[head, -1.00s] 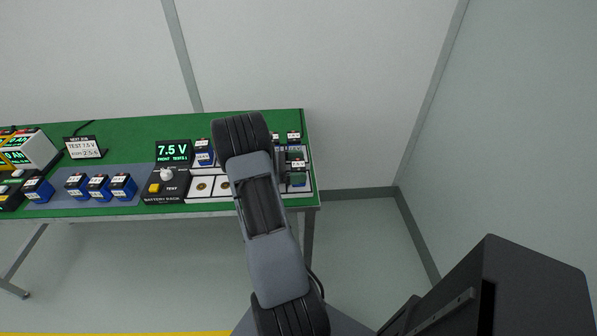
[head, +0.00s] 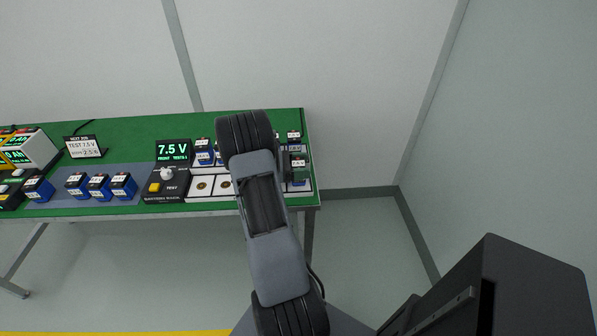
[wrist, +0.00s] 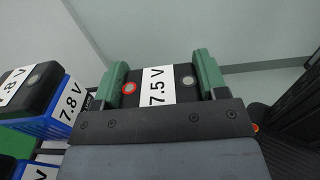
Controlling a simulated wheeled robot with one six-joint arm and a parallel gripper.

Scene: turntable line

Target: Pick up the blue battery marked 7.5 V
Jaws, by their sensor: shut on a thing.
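The battery marked 7.5 V (wrist: 182,88) is between the green-padded fingers of my gripper (wrist: 161,76) in the wrist view. Its black top, white label, one red-ringed terminal and one grey terminal show. My gripper is shut on it. In the head view the held battery (head: 298,163) is at the right end of the green table, with my gripper (head: 297,170) around it. Its underside is too small and covered to tell whether it touches the tray.
A battery marked 7.8 V (wrist: 62,106) is close on the left in the wrist view. The battery tester (head: 167,186) reads 7.5 V. Several blue batteries (head: 99,189) stand on a grey mat to its left. The white tray (head: 212,195) has bare places in front.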

